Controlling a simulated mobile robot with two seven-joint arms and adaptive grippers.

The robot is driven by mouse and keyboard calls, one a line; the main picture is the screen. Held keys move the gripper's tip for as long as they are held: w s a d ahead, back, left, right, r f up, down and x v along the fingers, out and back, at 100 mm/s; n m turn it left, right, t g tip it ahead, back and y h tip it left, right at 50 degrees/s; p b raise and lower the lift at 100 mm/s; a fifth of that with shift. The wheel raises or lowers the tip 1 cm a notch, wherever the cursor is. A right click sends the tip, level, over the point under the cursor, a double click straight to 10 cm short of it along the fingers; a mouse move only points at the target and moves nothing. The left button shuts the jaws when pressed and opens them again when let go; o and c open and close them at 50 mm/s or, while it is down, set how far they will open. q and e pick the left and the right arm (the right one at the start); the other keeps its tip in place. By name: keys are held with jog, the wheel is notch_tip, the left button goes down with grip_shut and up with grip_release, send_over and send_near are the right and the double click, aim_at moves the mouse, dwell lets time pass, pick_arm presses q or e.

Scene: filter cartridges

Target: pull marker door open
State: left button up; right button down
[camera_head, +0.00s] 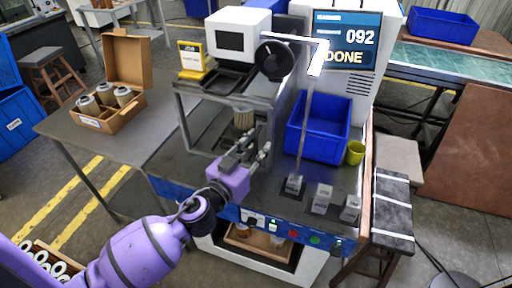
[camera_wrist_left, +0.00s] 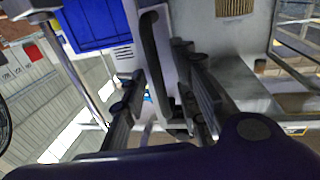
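The marker is a white machine (camera_head: 237,48) on the grey bench. Its door (camera_head: 187,122) is a grey-framed guard below the marking head; it looks closed, and its near side is partly hidden by my gripper. A ribbed tan cartridge (camera_head: 243,119) stands inside; it also shows in the left wrist view (camera_wrist_left: 235,7). My left gripper (camera_head: 255,150) is at the front of the door. In the left wrist view a dark bar handle (camera_wrist_left: 155,62) runs between its two spread fingers (camera_wrist_left: 160,98). A gap shows beside the bar, and I cannot see contact. My right gripper is not in view.
A blue bin (camera_head: 318,128) and a yellow cup (camera_head: 355,153) stand right of the door. Several small grey blocks (camera_head: 321,199) sit along the bench front. An open carton (camera_head: 110,100) of cartridges is at the left.

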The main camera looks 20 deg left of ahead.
pick_arm(q)
jog(key=shift+c, duration=1.2)
jog(key=shift+s, duration=0.1)
grip_shut()
